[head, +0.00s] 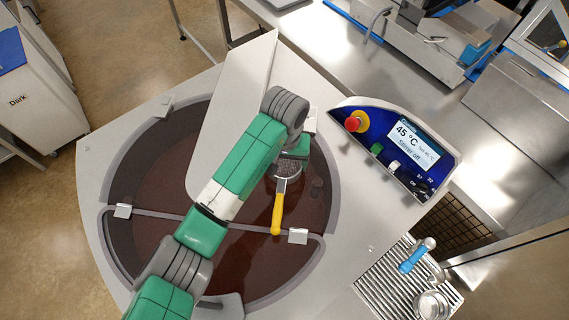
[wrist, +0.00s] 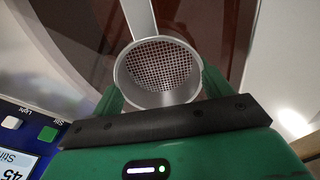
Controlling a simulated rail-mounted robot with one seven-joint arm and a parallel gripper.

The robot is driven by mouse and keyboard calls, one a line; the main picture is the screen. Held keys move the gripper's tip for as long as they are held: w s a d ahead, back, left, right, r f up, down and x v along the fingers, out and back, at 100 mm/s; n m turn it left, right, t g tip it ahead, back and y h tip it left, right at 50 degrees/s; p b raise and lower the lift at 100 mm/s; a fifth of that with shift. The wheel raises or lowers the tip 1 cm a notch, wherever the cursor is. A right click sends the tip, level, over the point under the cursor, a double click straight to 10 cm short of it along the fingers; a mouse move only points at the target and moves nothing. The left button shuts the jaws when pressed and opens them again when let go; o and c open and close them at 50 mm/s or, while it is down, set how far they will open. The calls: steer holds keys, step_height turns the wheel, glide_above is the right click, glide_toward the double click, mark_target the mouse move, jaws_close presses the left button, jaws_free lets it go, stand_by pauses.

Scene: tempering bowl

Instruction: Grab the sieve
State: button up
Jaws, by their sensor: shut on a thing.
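The sieve (head: 278,207) has a yellow handle and a round metal rim. It is over the right side of the bowl (head: 332,180) of dark brown chocolate, its handle pointing toward the bottom of the head view. My gripper (head: 290,160) is shut on the sieve at its round end. In the wrist view, the sieve's mesh (wrist: 160,66) fills the ring, between my gripper's green fingers (wrist: 160,92). The mesh looks empty. My arm hides part of the bowl, and I cannot tell how high the sieve is above the chocolate.
A control panel (head: 412,150) with a red stop button and a screen reading 45 °C stands right of the bowl. A drip tray (head: 385,287) at lower right holds a blue-handled tool (head: 413,259). A pale sloping plate (head: 236,105) rises over the bowl's back.

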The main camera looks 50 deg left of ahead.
step_height(320, 180, up, 2)
steer(key=shift+r, duration=0.2)
steer(key=s+d+p, duration=0.1)
steer(key=s, duration=0.1)
steer(key=s+d+r+p, duration=0.1)
steer(key=s, duration=0.1)
steer(key=s+d+r+p, duration=0.1)
steer(key=s, duration=0.2)
steer(key=shift+d+r, duration=0.2)
steer(key=shift+d, duration=0.05)
steer(key=s+d+p, duration=0.1)
steer(key=s, duration=0.1)
steer(key=s+d+p, duration=0.1)
steer(key=s+p, duration=0.1)
steer(key=s+d+p, duration=0.1)
steer(key=s, duration=0.1)
steer(key=shift+s+d+f, duration=0.1)
steer(key=shift+s+d, duration=0.05)
steer(key=shift+d, duration=0.1)
steer(key=shift+s+d+f+p, duration=0.1)
steer(key=shift+s+d+p, duration=0.15)
steer(key=shift+s+p, duration=0.15)
